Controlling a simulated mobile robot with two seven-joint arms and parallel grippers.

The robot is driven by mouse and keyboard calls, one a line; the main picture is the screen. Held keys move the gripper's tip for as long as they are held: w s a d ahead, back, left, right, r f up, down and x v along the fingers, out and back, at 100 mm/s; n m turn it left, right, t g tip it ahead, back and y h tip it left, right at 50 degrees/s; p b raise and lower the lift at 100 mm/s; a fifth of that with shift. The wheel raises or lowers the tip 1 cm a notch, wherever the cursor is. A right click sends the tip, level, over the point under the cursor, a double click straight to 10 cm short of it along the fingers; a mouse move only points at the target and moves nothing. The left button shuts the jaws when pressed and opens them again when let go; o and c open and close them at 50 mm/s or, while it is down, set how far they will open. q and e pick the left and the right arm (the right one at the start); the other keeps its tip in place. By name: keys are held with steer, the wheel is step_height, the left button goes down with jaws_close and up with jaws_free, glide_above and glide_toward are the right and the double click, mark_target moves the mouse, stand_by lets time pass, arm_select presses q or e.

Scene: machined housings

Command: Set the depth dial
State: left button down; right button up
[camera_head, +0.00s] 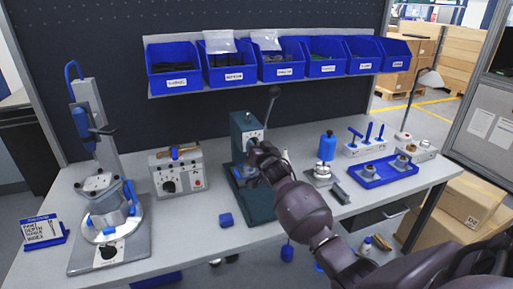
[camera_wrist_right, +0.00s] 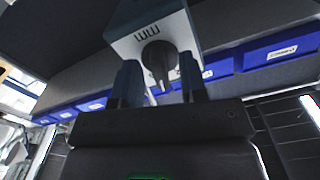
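The depth dial is a black knob (camera_wrist_right: 159,62) on a pale face marked "mm" in the right wrist view. It belongs to the dark teal press (camera_head: 241,126) near the middle of the bench, whose pale dial face (camera_head: 252,137) shows in the head view. My right gripper (camera_wrist_right: 158,76) is open, one finger on each side of the knob, with gaps visible between fingers and knob. In the head view the right gripper (camera_head: 257,158) is in front of the press, and the arm hides part of it. Whether a finger touches the dial face cannot be told. My left gripper is not in view.
A lever (camera_head: 272,98) rises above the press. A control box (camera_head: 178,172) and a clamp fixture (camera_head: 107,212) stand to the left. A blue-topped tool (camera_head: 327,148) and a blue tray (camera_head: 374,181) are to the right. Blue bins (camera_head: 231,72) hang behind.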

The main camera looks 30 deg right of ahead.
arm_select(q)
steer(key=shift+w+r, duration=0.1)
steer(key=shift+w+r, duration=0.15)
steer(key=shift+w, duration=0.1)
arm_select(e)
jaws_close()
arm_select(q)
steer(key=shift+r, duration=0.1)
arm_select(e)
steer(key=shift+n, duration=0.3)
arm_select(q)
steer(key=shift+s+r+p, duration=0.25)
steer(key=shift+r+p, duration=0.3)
steer(key=shift+p, duration=0.3)
arm_select(e)
steer(key=shift+n, duration=5.6)
jaws_free()
